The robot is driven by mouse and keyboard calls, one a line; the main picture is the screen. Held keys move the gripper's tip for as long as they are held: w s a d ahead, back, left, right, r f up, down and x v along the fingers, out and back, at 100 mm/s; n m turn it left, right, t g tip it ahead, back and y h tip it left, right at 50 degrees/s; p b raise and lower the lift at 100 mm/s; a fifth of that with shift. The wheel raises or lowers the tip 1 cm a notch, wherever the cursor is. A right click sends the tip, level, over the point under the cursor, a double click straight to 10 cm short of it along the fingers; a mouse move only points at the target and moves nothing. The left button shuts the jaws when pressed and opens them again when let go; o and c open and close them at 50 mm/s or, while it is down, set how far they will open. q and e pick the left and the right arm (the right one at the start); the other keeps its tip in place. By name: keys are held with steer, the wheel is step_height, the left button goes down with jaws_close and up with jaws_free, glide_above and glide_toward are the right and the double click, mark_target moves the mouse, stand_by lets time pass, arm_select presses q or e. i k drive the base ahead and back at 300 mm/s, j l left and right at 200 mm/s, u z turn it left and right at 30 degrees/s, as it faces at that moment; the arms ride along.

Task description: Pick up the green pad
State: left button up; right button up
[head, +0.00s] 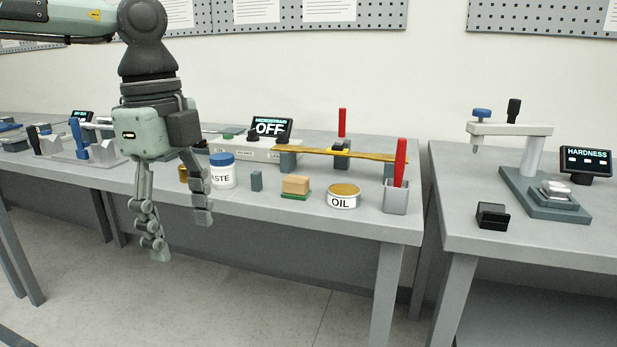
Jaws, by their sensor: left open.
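A thin green pad (295,197) lies on the middle table, under a tan block (296,185). Only its edge shows; I cannot tell whether the two are joined. My left gripper (179,233) is open and empty, with its fingers pointing down. In the picture it hangs left of the pad, with its fingertips over the table's front edge, clear of the pad. My right gripper is not in view.
An oil tin (343,197) and a grey holder with a red-handled tool (396,198) stand right. A yellow bar (335,153) on supports is behind.

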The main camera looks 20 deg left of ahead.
mark_target(296, 187)
steer(key=i, duration=1.1)
